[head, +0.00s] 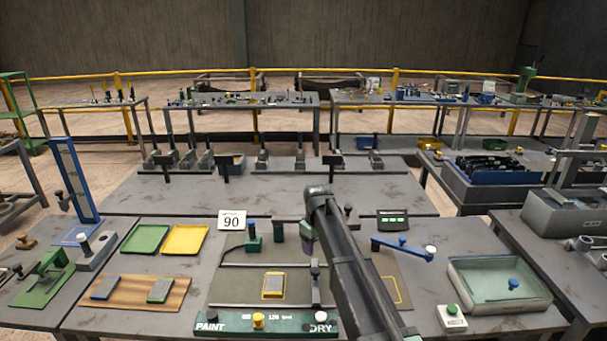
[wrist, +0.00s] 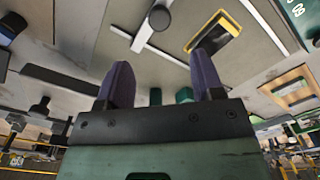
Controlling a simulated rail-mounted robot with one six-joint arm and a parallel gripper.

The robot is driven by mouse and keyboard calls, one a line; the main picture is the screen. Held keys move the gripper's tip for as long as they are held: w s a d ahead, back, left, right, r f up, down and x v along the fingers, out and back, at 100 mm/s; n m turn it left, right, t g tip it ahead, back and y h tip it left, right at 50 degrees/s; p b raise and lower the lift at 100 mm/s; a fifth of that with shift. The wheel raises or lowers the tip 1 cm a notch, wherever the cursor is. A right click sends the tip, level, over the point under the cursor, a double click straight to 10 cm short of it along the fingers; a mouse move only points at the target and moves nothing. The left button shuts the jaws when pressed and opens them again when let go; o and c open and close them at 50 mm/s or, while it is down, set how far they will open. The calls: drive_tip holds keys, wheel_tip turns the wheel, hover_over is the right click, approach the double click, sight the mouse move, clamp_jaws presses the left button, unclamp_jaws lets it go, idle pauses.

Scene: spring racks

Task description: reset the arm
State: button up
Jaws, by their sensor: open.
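My arm reaches up from the front edge of the table in the head view and bends at a dark elbow. My gripper shows in the wrist view (wrist: 165,82) with its two purple fingers spread apart and nothing between them. In the head view only a small purple part of my gripper (head: 307,238) shows beside the arm; its fingertips cannot be made out. It hangs above the middle of the work table, behind a grey block in a yellow frame (head: 273,286).
A green tray (head: 145,239) and a yellow tray (head: 185,240) lie left, behind a wooden board (head: 128,293). A "90" sign (head: 232,221) stands behind. Right are a blue lever (head: 403,247), a clear basin (head: 500,284) and a green-button box (head: 452,317). A PAINT/DRY panel (head: 285,324) is in front.

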drive_tip(key=s+d+m, duration=0.2)
drive_tip(key=s+d, duration=0.1)
drive_tip(key=s, duration=0.7)
drive_tip(key=s+d+m, duration=0.3)
drive_tip(key=s+d, duration=0.1)
drive_tip(key=s, duration=0.6)
drive_tip(key=s+d+m, duration=0.3)
drive_tip(key=s+d, duration=0.1)
drive_tip(key=s, duration=0.6)
idle(0.7)
